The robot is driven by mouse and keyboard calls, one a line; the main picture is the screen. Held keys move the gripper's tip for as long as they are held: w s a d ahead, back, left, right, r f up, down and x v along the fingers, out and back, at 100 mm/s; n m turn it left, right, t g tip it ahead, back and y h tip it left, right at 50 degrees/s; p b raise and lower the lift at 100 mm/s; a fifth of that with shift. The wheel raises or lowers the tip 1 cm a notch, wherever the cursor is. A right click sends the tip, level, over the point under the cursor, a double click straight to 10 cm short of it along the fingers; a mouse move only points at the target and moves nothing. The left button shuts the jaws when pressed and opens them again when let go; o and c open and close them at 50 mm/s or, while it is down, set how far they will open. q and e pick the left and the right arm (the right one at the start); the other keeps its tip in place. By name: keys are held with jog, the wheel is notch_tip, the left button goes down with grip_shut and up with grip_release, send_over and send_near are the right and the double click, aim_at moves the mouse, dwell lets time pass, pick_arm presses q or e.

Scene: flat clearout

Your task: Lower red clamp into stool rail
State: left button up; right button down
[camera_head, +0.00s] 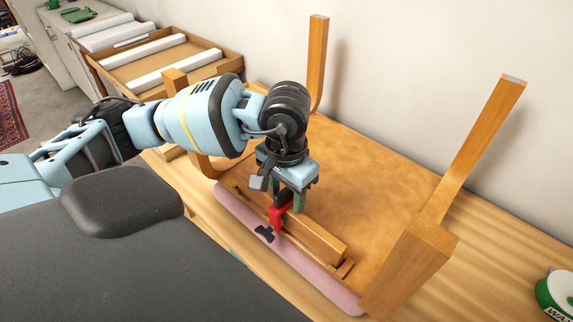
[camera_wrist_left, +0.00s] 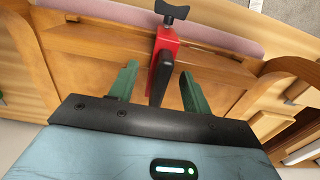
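The red clamp (camera_head: 276,216) sits at the wooden stool rail (camera_head: 316,238), with its black T-handle over the pink strip. In the left wrist view the clamp (camera_wrist_left: 166,45) shows its red body and a black bar pointing toward my gripper. My left gripper (camera_head: 285,200) is directly above the rail, pointing down, its green fingers on either side of the clamp. In the left wrist view the fingers of the left gripper (camera_wrist_left: 159,78) stand apart, with a visible gap on the left of the clamp. The clamp's lower contact with the rail is partly hidden. My right gripper is out of view.
The stool (camera_head: 375,170) lies upturned on a wooden table (camera_head: 500,240), its legs rising around my left arm. A pink padded edge (camera_head: 310,272) runs along its near side.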

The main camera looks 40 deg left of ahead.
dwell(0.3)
pick_arm(q)
notch_tip(320, 180, up, 3)
jog(key=shift+f, duration=0.1)
notch_tip(320, 180, up, 4)
jog(key=shift+f, duration=0.1)
jog(key=shift+r, duration=0.6)
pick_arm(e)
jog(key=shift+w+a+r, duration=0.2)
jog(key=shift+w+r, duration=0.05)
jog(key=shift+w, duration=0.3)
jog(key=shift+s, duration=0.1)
